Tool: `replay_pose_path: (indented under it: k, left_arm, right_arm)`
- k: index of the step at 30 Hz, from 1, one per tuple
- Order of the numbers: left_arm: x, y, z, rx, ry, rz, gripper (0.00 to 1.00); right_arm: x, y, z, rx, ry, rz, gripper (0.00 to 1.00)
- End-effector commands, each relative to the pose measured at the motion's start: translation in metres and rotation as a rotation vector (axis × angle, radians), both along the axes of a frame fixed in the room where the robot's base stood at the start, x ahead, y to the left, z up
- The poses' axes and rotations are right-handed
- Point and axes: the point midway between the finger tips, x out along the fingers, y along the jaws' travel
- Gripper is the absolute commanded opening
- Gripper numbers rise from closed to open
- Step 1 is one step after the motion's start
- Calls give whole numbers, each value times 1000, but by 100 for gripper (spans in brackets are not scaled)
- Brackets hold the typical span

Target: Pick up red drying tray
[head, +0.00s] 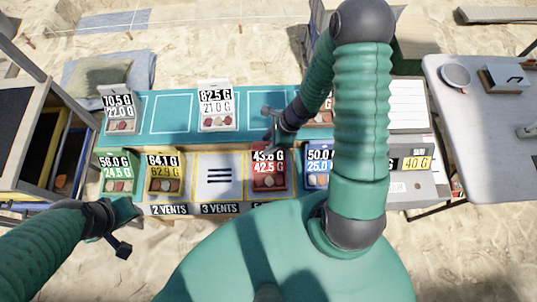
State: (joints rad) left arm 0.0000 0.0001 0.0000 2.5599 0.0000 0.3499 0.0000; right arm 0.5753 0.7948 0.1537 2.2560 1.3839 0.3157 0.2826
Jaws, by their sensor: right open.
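The red tray (268,185) stands in the front row of the table, with small pieces in it and a card reading about 43.6 G and 42.5 G at its back. My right gripper (271,124) is open and empty above the teal back strip, behind the red tray and apart from it. My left gripper (128,229) is open and empty in front of the table's left end, far from the red tray.
A green tray (117,186) and a yellow tray (164,187) stand to the left in the front row. A blue tray (317,181) stands close on the right, partly hidden by my arm. White-carded trays (217,122) stand on the back strip. A grey table (480,150) is at right.

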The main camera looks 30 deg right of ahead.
Motion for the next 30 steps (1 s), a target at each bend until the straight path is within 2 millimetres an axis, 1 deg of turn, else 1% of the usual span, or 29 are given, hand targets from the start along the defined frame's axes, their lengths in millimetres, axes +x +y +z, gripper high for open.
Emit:
replay_pose_path:
  k: [15, 23, 30]
  left_arm:
    - [0, 0, -7, 0, 0, 0, 36]
    - [0, 0, -7, 0, 0, 0, 36]
    - [0, 0, -7, 0, 0, 0, 36]
  right_arm:
    - [0, 0, -5, 0, 0, 0, 40]
    - [0, 0, -5, 0, 0, 0, 40]
    - [0, 0, -5, 0, 0, 0, 9]
